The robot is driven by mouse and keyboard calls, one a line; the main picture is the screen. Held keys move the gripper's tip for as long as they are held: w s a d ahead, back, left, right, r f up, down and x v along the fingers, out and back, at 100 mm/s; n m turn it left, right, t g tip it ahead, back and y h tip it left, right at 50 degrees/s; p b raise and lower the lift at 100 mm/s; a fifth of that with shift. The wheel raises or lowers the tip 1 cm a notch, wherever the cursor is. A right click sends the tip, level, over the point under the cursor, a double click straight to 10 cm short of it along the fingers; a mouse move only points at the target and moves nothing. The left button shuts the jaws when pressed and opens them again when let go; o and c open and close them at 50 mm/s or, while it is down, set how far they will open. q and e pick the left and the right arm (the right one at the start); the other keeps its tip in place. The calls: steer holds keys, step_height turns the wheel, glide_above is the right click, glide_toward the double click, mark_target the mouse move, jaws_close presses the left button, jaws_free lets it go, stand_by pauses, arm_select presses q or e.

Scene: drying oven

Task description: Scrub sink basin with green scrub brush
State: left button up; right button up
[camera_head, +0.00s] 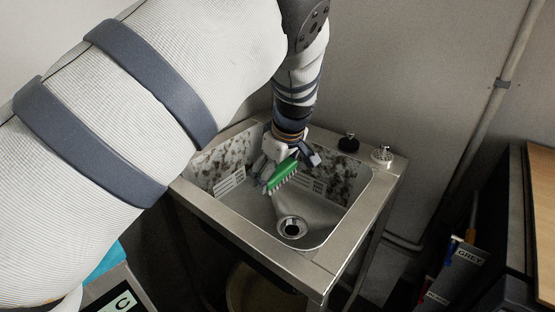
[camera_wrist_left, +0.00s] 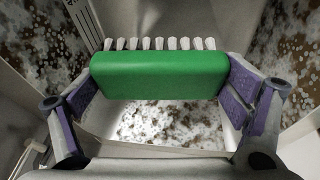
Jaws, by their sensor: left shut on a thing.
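The sink basin (camera_head: 262,213) is a steel bowl in a metal stand, with a round drain (camera_head: 292,227) in its floor. Dark speckled dirt covers parts of its back and left walls. My left gripper (camera_head: 284,168) reaches down into the basin, shut on the green scrub brush (camera_head: 282,175). In the left wrist view the brush (camera_wrist_left: 160,75) lies crosswise between the purple-padded fingers of the gripper (camera_wrist_left: 165,85), with white bristles pointing away. Speckled dirt also shows below the brush there. I cannot tell whether the bristles touch a wall. My right gripper is not in view.
A black knob (camera_head: 348,143) and a metal fitting (camera_head: 382,155) stand on the sink's back rim. A pipe runs up the back wall.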

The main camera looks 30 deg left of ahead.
arm_select(q)
steer(key=shift+f+b, duration=1.45)
steer(key=shift+f, duration=4.25)
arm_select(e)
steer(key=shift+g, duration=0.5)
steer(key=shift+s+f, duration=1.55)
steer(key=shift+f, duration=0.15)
arm_select(q)
steer(key=shift+f, duration=0.6)
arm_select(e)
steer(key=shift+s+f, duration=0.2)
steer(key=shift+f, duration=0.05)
arm_select(q)
steer(key=shift+d, duration=0.1)
